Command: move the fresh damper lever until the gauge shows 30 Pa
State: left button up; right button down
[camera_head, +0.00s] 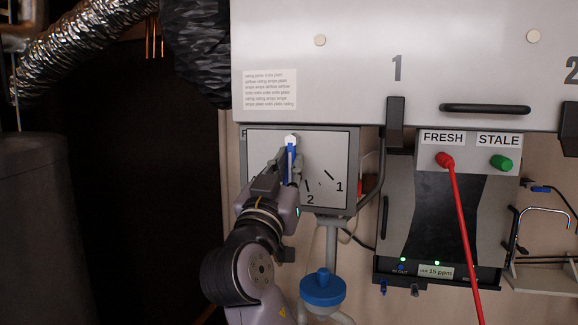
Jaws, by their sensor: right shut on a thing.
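A blue lever (290,153) with a white pivot at its top hangs straight down in front of a white dial plate (325,150). The plate carries tick marks and the numbers 1 and 2 to the right of the lever. My right gripper (289,170) is shut on the lever's lower part and, with my arm, hides the lower left of the plate. No gauge reading in Pa can be made out. My left gripper is not in view.
To the right stands a grey and black device (436,210) labelled FRESH and STALE, with a red hose (462,235) on FRESH and a green cap (501,162) on STALE. A blue-topped funnel-like part (322,288) sits below the plate. A large metal cabinet (400,60) overhangs above.

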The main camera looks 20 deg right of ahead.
jog(key=shift+s+d+n, duration=0.1)
jog(key=shift+n, duration=0.3)
jog(key=shift+s+d+n+t+y, duration=0.1)
jog(key=shift+n+t+y, duration=0.1)
jog(key=shift+n+y, duration=0.25)
jog(key=shift+s+d+n+t+y, duration=0.1)
jog(key=shift+n+t+y, duration=0.15)
jog(key=shift+n, duration=0.4)
jog(key=c, duration=1.6)
grip_release()
